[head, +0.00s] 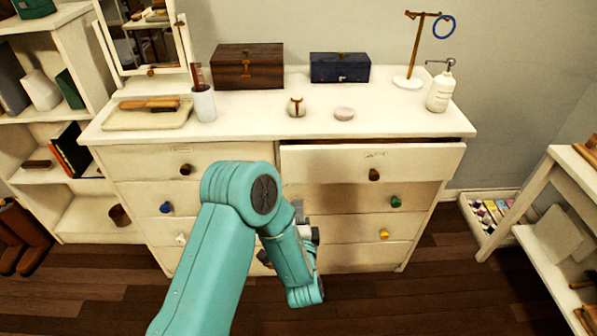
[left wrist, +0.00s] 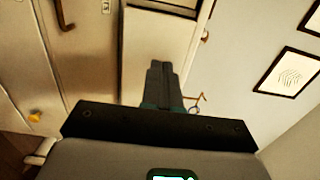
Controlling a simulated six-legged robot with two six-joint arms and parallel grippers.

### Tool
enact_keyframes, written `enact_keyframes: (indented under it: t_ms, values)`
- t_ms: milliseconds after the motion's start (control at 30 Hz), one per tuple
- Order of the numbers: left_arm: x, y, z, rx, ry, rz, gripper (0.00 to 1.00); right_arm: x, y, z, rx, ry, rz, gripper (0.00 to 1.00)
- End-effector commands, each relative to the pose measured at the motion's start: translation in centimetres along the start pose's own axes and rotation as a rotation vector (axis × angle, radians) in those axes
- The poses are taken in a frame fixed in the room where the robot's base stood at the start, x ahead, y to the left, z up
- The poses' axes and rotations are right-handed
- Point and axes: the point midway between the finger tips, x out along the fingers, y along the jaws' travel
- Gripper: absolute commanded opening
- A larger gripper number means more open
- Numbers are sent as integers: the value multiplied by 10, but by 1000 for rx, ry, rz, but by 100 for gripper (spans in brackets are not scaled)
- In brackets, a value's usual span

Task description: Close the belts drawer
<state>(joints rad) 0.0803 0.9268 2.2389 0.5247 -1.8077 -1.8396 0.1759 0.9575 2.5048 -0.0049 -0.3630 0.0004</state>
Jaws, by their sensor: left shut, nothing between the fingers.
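A white dresser (head: 210,240) stands against the wall. Its top right drawer (head: 320,163) juts out a little, with a dark gap along its upper edge. That drawer has a brown knob (head: 374,175) and a small label too small to read. My left arm reaches up in front of the dresser. In the head view its wrist and gripper are mostly hidden behind the arm, low before the right column of drawers. In the left wrist view my left gripper (left wrist: 160,65) is shut and empty, with the drawer front (left wrist: 95,50) to its left. My right gripper is not in view.
The dresser top holds a wooden box (head: 248,68), a dark blue box (head: 340,67), a cup (head: 203,103), a pump bottle (head: 440,92) and a jewelry stand (head: 408,82). A shelf (head: 60,115) stands left and a white table (head: 545,240) right. Dark floor lies between.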

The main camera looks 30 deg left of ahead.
Motion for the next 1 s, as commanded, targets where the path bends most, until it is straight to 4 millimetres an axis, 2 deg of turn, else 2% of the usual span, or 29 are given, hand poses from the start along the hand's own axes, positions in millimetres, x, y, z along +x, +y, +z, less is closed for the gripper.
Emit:
enact_keyframes:
  t_ms: [133, 267, 367, 800, 1000]
  values:
    - [-8, 1, -15, 8, 36, 15, 0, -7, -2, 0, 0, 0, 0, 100]
    - [-2, -1, -18, 4, 41, 11, 0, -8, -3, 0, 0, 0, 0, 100]
    - [13, -1, -18, 4, 37, 10, 0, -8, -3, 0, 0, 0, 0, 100]
    - [103, 1, -18, 4, 39, 11, 0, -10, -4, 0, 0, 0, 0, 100]
    - [126, 1, -20, 5, 41, 11, 0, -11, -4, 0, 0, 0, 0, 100]
